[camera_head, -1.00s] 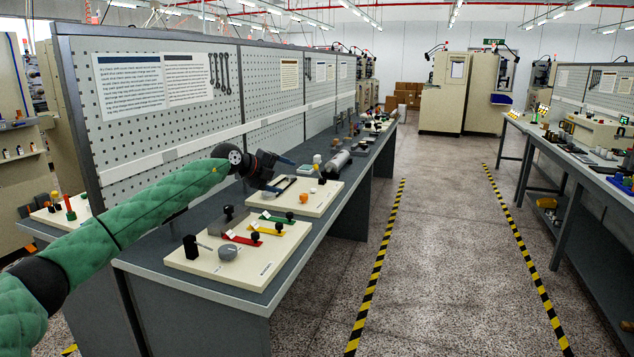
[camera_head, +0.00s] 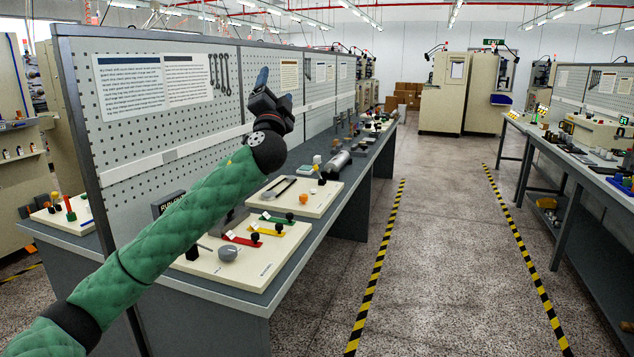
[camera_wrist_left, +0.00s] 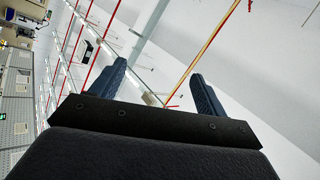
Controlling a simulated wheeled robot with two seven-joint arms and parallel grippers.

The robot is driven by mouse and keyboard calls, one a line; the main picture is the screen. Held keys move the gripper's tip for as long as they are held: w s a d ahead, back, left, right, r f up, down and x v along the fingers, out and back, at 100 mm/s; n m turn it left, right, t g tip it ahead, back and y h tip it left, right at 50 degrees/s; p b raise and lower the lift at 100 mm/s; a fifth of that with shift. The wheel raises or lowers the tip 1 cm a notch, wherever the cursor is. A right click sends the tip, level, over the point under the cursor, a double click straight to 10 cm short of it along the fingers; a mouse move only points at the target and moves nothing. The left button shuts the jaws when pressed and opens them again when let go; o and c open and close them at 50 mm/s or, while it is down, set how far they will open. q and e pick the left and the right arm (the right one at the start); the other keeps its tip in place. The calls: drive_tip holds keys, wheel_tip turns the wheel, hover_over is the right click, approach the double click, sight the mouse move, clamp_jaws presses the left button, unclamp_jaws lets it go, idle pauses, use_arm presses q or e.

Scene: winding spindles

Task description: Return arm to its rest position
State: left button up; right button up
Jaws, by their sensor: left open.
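My left arm comes in from the lower left in the head view, in a green padded sleeve. My left gripper (camera_head: 262,78) points upward in front of the pegboard, above the workbench. In the left wrist view my left gripper (camera_wrist_left: 157,85) shows its two dark blue fingers spread apart with nothing between them. Behind the fingers are the ceiling, red pipes and lamps. My right gripper is not in view.
The workbench (camera_head: 262,301) carries a cream board (camera_head: 258,278) with red, yellow and green levers, partly behind my arm. A second cream board (camera_head: 318,204) lies behind it. The pegboard (camera_head: 122,126) stands close behind the arm. The aisle (camera_head: 440,260) to the right is clear.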

use_arm(q)
drive_tip(key=s+a+f+n+g, duration=0.15)
drive_tip(key=s+f+g, duration=0.35)
drive_tip(key=f, duration=0.7)
drive_tip(key=s+f+n+g+p, duration=0.1)
drive_tip(key=s+f+n+g, duration=0.25)
drive_tip(key=s+f, duration=0.65)
drive_tip(key=s+a+f+n+g, duration=0.15)
drive_tip(key=s+f+g, duration=0.3)
drive_tip(key=f, duration=1.05)
drive_tip(key=s+a+f+n+g+h+p, duration=0.1)
drive_tip(key=s+f+g, duration=0.8)
drive_tip(key=s+f, duration=2.7)
drive_tip(key=s+n, duration=0.2)
drive_tip(key=s, duration=0.2)
drive_tip(key=shift+g, duration=0.4)
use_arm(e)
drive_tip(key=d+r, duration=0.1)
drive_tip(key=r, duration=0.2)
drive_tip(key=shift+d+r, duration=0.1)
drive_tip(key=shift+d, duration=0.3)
use_arm(q)
drive_tip(key=shift+n, duration=0.25)
